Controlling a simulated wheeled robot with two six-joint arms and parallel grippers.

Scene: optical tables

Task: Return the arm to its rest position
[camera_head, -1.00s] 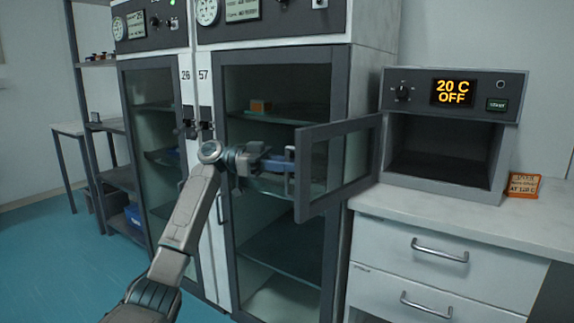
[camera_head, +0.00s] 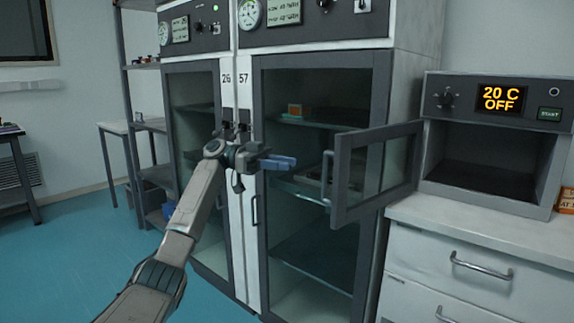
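My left arm reaches in from the lower left, and my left gripper (camera_head: 266,160) is in front of the cabinet marked 57 (camera_head: 258,219). A blue piece (camera_head: 280,162) shows at its tip. I cannot tell whether this is the fingers or something held, nor whether the gripper is open or shut. The gripper is outside the cabinet opening, left of the small open door (camera_head: 375,172), which is swung out to the right. A greyish object (camera_head: 316,172) lies on the shelf behind the gripper. My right gripper is not in view.
A small orange-and-green box (camera_head: 295,110) sits on the upper shelf. The oven reading 20 C OFF (camera_head: 492,145) stands on a white counter (camera_head: 480,222) at right. A second cabinet (camera_head: 194,110) is at left. Blue floor (camera_head: 75,260) is free at lower left.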

